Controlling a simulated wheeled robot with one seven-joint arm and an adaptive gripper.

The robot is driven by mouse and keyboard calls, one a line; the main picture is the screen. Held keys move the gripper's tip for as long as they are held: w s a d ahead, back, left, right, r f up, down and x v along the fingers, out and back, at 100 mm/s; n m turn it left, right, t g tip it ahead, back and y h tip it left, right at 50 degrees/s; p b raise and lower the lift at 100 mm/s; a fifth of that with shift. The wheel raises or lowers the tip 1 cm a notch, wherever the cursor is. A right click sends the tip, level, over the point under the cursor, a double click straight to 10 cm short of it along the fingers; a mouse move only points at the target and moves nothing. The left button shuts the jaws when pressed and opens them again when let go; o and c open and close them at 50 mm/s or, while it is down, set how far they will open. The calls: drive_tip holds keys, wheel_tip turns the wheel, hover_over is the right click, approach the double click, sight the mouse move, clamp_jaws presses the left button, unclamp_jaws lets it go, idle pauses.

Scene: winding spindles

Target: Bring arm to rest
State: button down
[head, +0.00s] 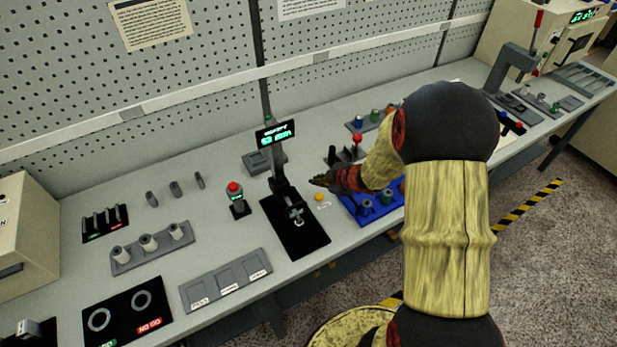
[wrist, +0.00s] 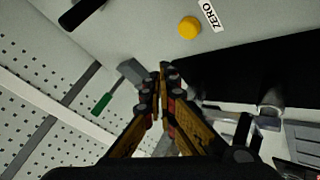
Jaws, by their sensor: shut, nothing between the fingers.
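My arm reaches in from the right of the head view and bends down over the bench. My gripper (head: 318,182) is shut and empty, held beside the measuring stand and above the bench. In the wrist view my gripper (wrist: 163,75) shows its fingertips together with nothing between them. The measuring stand (head: 283,190) has a black base and a display reading about 53 mm. A yellow button (head: 319,197) sits just below the fingertips, and it also shows in the wrist view (wrist: 189,28) beside a ZERO label (wrist: 209,14).
A blue tray (head: 352,214) with spindle parts lies under my forearm. A red-topped device (head: 236,197) stands left of the stand. A grey three-place tray (head: 228,280) lies at the front edge. The pegboard wall (head: 190,80) rises behind the bench.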

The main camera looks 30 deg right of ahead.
wheel_tip(320, 180, up, 12)
drive_tip(key=d+m+h+b, duration=0.2)
drive_tip(key=m+h, duration=0.1)
drive_tip(key=h, duration=0.1)
drive_tip(key=s+a+r+m+h, duration=0.2)
drive_tip(key=s+r+m, duration=0.25)
drive_tip(key=r, duration=0.25)
drive_tip(key=s+a+r+m+g+y+b, duration=0.1)
drive_tip(key=s+a+m+y, duration=0.1)
drive_tip(key=s+a, duration=0.6)
drive_tip(key=s+a+r+m+g+y+b, duration=0.1)
drive_tip(key=s+a, duration=0.6)
drive_tip(key=s, duration=0.8)
drive_tip(key=shift+a+r+m+g+y+b, duration=0.35)
drive_tip(key=shift+r+m+g+y+b, duration=0.1)
drive_tip(key=shift+r+m+g, duration=0.25)
